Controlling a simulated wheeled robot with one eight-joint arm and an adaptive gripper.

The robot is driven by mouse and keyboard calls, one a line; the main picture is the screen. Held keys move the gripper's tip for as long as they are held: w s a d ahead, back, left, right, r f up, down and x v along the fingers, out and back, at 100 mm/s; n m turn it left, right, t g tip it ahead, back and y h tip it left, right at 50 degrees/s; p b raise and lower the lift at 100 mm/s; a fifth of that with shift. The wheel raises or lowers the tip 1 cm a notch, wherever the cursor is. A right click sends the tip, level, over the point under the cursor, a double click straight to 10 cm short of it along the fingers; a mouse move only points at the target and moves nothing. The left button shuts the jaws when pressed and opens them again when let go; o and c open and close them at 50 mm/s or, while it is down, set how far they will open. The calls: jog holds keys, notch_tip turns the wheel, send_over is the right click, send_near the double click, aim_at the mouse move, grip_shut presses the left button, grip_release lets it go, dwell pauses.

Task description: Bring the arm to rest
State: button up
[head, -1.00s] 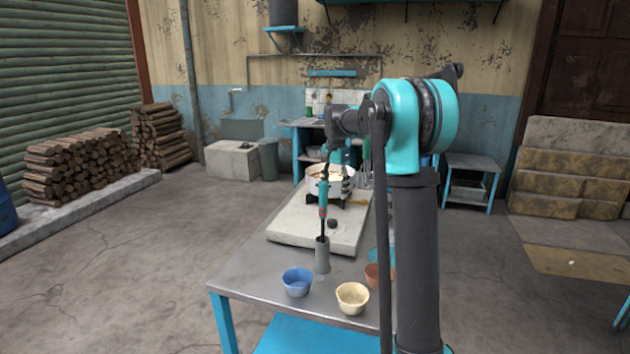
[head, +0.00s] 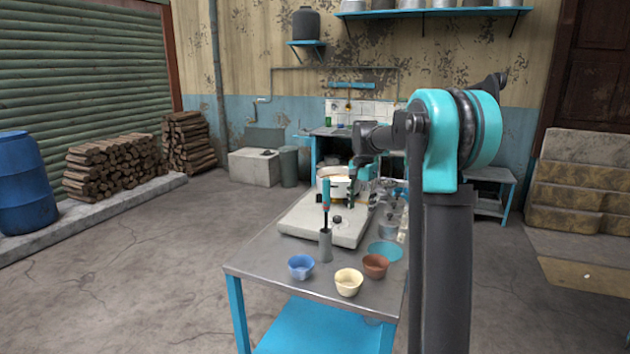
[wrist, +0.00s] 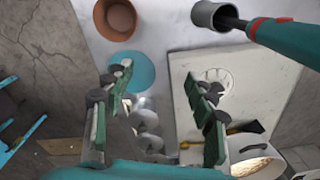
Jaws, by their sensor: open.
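My gripper (head: 362,172) is over the table near the pot in the head view, small and partly blended with my arm. In the wrist view my gripper (wrist: 157,76) shows two green-padded fingers spread apart with nothing between them. The pot (head: 325,186), with pale contents, stands on the pale stove slab (head: 300,222); its edge shows at the lower right of the wrist view (wrist: 257,165). A teal-handled tool (head: 326,195) stands upright in a grey holder (head: 325,246), apart from the gripper.
A blue bowl (head: 300,267), a cream bowl (head: 348,283) and a terracotta bowl (head: 375,266) stand on the metal table (head: 262,262). A teal disc (head: 384,251) and metal items (head: 390,224) lie right of the slab. Floor left of the table is clear.

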jog(key=s+d+f+n+t, duration=0.1)
jog(key=s+f+n, duration=0.2)
jog(key=s+f, duration=0.3)
jog(key=s+d+f+n+t, duration=0.1)
jog(key=s+f, duration=0.5)
jog(key=s, duration=1.1)
jog(key=s+d+f+n+t, duration=0.1)
jog(key=s+f+n, duration=0.3)
jog(key=s, duration=0.8)
notch_tip(320, 180, down, 3)
jog(key=shift+s+d+r+n+t, duration=0.1)
jog(key=shift+s+d+n+t, duration=0.15)
jog(key=shift+d+t, duration=0.2)
